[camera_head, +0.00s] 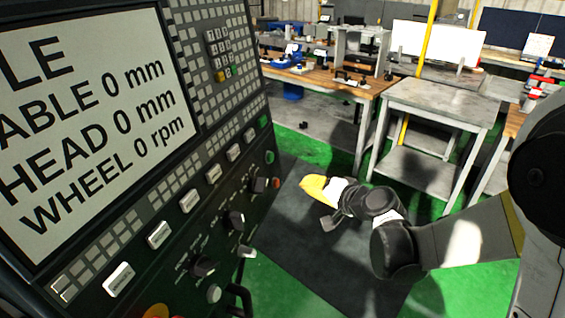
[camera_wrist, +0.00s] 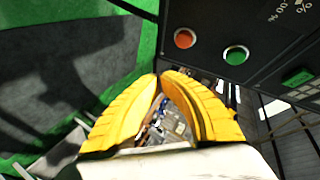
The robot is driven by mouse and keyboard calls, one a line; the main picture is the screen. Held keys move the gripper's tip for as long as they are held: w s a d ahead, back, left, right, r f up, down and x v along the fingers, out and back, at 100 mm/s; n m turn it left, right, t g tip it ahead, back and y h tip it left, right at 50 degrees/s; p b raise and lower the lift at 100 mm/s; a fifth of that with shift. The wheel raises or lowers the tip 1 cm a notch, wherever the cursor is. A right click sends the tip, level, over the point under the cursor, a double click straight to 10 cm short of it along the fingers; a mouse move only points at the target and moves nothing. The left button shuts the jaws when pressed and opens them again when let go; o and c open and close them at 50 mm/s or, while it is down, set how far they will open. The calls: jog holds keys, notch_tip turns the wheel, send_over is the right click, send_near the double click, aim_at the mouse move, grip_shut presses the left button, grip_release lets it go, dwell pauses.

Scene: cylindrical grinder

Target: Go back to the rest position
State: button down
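My gripper (camera_head: 313,186) is in the middle of the head view, in free space just right of the machine's control panel (camera_head: 225,160). Its yellow fingers point left, towards the panel's right edge. In the wrist view my gripper (camera_wrist: 159,76) has its two curved yellow fingertips together, with a gap lower down between the fingers. It holds nothing that I can see. A red-orange button (camera_wrist: 184,38) and a green button (camera_wrist: 237,54) are on the panel, right of the fingertips. The fingers look apart from them.
The panel's screen (camera_head: 85,110) reads 0 mm, 0 mm and 0 rpm. A grey table (camera_head: 440,97) and a wooden workbench (camera_head: 325,82) stand behind my arm. Green floor and a dark mat (camera_head: 325,260) lie below it. The space around my gripper looks clear.

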jog(key=s+d+n+g+h, duration=0.1)
jog(key=s+d+h, duration=0.1)
jog(key=s+d, duration=0.3)
jog(key=s+d+r+n+g+h, duration=0.1)
jog(key=s+d+h, duration=0.2)
jog(key=s, duration=1)
jog(key=s+d+r+n+g+h, duration=0.1)
jog(key=s+d+n+h, duration=0.1)
jog(key=s+d, duration=0.6)
jog(key=shift+s+g+h+b, duration=0.3)
jog(key=shift+s+h+b, duration=0.2)
jog(key=shift+s, duration=0.2)
